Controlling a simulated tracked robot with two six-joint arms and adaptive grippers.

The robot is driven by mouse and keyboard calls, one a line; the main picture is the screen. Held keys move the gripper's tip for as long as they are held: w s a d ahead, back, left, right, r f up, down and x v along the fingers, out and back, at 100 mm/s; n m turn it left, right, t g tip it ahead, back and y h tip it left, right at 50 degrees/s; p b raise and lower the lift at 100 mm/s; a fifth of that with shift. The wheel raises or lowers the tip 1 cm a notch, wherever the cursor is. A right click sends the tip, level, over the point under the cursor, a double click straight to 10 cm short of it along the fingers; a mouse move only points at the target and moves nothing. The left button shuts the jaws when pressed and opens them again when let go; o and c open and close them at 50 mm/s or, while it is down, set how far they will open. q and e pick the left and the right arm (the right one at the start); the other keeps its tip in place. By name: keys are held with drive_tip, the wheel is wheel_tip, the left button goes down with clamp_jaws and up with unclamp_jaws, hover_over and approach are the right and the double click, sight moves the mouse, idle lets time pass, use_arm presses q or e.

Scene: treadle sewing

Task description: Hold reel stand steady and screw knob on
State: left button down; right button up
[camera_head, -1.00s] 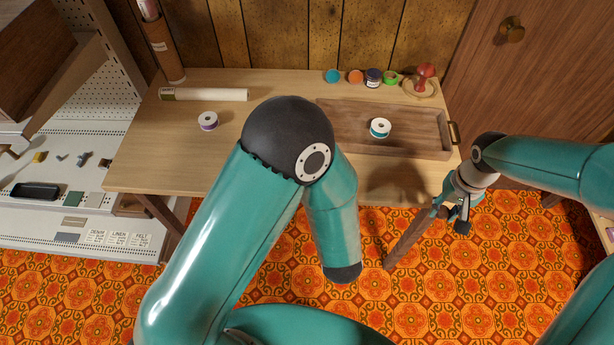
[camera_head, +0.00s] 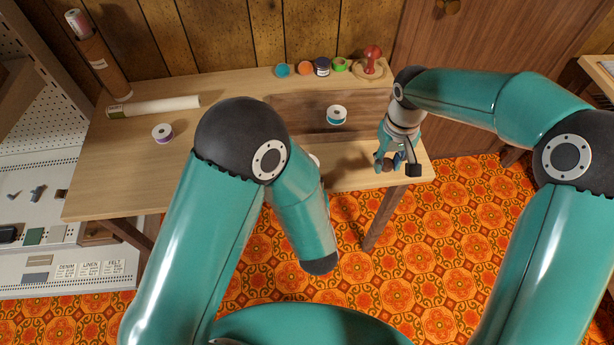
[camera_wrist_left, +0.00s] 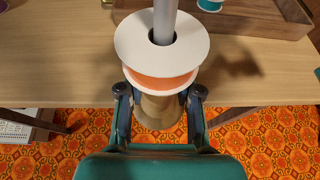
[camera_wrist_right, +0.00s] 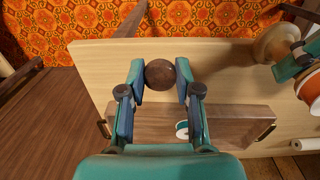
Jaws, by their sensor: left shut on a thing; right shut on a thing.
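The reel stand shows in the left wrist view as a grey upright rod (camera_wrist_left: 165,20) through a spool (camera_wrist_left: 150,62) with white flanges and orange thread, above a brass-coloured base (camera_wrist_left: 160,110). My left gripper (camera_wrist_left: 160,97) is shut on the stand below the spool. In the head view my left arm hides most of the stand. The knob (camera_wrist_right: 160,74) is a dark brown ball. My right gripper (camera_wrist_right: 159,82) is shut on it. In the head view my right gripper (camera_head: 389,164) is over the table's right front part, apart from the stand. The rod's tip is out of view.
A wooden tray (camera_head: 285,101) with a teal spool (camera_head: 337,115) lies behind the grippers. A purple spool (camera_head: 162,133) and a pale roll (camera_head: 153,106) are at left.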

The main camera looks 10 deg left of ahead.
drive_tip(key=s+a+r+n, duration=0.1)
drive_tip(key=a+r+n, duration=0.1)
drive_tip(key=a+r, duration=0.2)
drive_tip(key=s+a+r+n, duration=0.1)
drive_tip(key=a+r+n, duration=0.2)
drive_tip(key=a+r, duration=0.2)
drive_tip(key=s+a+r+n, duration=0.1)
drive_tip(key=a+r+n, duration=0.2)
drive_tip(key=a, duration=0.6)
wheel_tip(320, 180, up, 2)
drive_tip(key=shift+s+r, duration=0.15)
drive_tip(key=shift+r, duration=0.1)
drive_tip(key=shift+f, duration=2.05)
drive_tip(key=shift+s+r, duration=0.1)
drive_tip(key=shift+r, duration=0.05)
drive_tip(key=shift+f, duration=0.95)
